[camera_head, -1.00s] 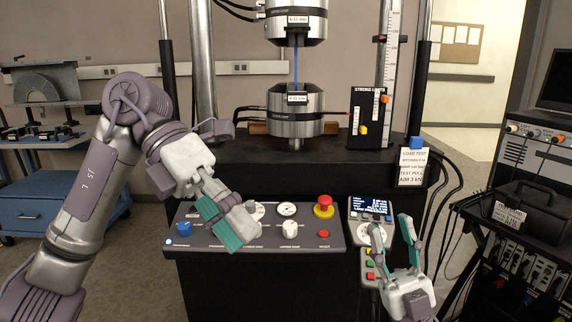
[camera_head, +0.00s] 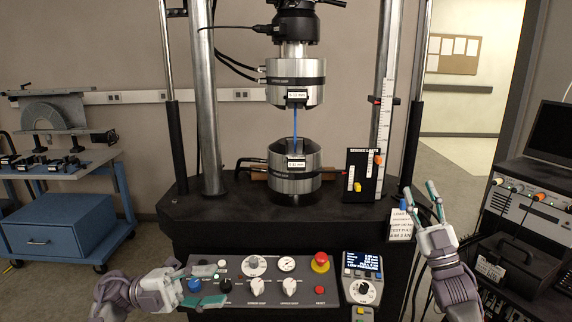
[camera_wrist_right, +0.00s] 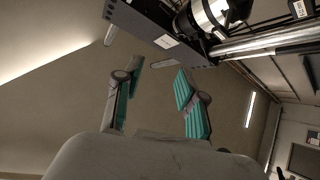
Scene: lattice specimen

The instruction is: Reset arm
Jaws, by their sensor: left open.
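My left gripper (camera_head: 214,285) is low at the left end of the control panel (camera_head: 250,308), its fingers apart with nothing between them; a blue knob (camera_head: 194,286) shows between or behind the fingers. My right gripper (camera_head: 424,204) points upward at the right of the machine, near a paper label (camera_head: 401,226). In the right wrist view its teal finger pads (camera_wrist_right: 160,95) are wide apart and empty. A thin blue specimen (camera_head: 295,127) stands upright between the upper grip (camera_head: 294,82) and lower grip (camera_head: 293,168).
The panel has a red mushroom button (camera_head: 321,262) and several knobs. A handset with a screen (camera_head: 361,266) sits to its right. A black cart (camera_head: 520,230) with instruments stands close on the right. A blue cabinet (camera_head: 58,235) stands at the left.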

